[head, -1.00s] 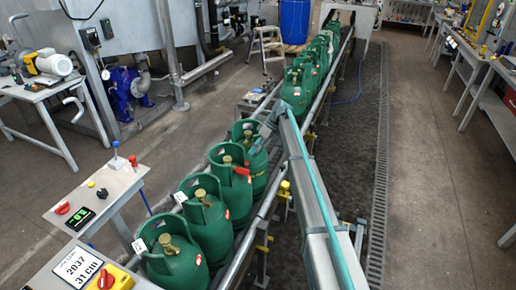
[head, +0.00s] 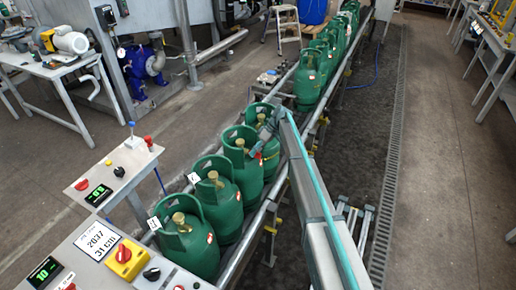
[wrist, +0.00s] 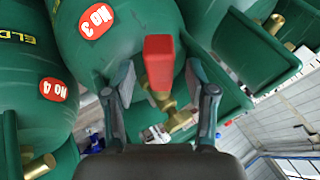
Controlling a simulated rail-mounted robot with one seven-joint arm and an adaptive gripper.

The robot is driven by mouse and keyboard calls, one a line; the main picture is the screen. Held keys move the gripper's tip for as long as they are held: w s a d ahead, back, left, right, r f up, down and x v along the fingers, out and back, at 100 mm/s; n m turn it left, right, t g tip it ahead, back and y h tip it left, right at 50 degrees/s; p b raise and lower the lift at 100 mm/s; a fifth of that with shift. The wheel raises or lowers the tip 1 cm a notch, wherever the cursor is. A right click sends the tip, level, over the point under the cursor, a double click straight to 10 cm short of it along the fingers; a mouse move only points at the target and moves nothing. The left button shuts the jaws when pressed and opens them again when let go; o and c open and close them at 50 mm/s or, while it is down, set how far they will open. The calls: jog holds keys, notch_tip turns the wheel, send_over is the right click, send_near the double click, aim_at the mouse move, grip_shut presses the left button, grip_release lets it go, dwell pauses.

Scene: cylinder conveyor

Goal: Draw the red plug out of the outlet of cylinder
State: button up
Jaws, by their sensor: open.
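The red plug (wrist: 159,62) is in the brass valve (wrist: 170,112) of a green cylinder. In the wrist view it stands between the two grey fingers of my gripper (wrist: 167,85), which are spread apart with gaps on both sides. Whether a fingertip touches the valve or the collar, I cannot tell.
Other green cylinders (head: 188,244) stand close in front in the row on the conveyor, and more (head: 307,88) stand behind a gap. The rail (head: 240,262) runs along the right side. A control panel (head: 98,240) is at the left front.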

grip_shut()
dwell(0.5)
